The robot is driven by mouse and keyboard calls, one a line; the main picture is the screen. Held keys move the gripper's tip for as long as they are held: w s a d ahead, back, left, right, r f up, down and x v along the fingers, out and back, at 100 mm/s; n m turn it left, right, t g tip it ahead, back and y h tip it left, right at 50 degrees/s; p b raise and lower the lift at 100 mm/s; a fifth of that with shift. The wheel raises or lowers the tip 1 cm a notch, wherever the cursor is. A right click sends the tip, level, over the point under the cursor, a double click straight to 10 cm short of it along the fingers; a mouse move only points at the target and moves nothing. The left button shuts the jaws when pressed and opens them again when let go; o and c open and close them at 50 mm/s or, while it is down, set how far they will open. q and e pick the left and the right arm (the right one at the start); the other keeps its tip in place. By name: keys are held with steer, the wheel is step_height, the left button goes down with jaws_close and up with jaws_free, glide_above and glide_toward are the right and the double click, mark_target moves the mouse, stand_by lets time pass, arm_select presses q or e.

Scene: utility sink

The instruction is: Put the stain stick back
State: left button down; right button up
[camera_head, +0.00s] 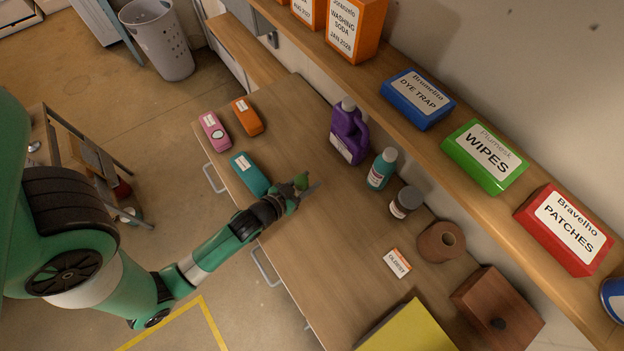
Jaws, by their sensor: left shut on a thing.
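My left gripper (304,189) is over the wooden counter (310,240), to the right of a teal rounded case (249,172). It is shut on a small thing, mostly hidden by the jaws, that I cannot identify. Green and grey parts show at the gripper's tip. A pink case (214,130) and an orange case (247,116) lie at the counter's far left end. The labels on these cases are too small to read, so I cannot tell whether any is the stain stick. My right gripper is out of view.
A purple jug (348,137), a teal bottle (381,169), a grey-lidded jar (405,201), a brown roll (440,242) and a wooden box (497,306) line the counter's back. A small card (396,263) lies in front. A shelf (467,190) holds labelled boxes above.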

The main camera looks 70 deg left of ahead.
arm_select(q)
steer(key=f, duration=0.1)
steer(key=w+a+f, duration=0.1)
steer(key=f, duration=0.1)
steer(key=shift+w+a, duration=0.25)
steer(key=shift+w, duration=0.1)
step_height(320, 180, down, 3)
steer(key=shift+w+a+r+b, duration=0.1)
steer(key=shift+w+a+b, duration=0.05)
steer(key=shift+b, duration=0.45)
steer(key=shift+f, duration=0.35)
steer(key=shift+f, duration=0.2)
steer(key=shift+c, duration=1.8)
jaws_free()
steer(key=shift+r, duration=0.1)
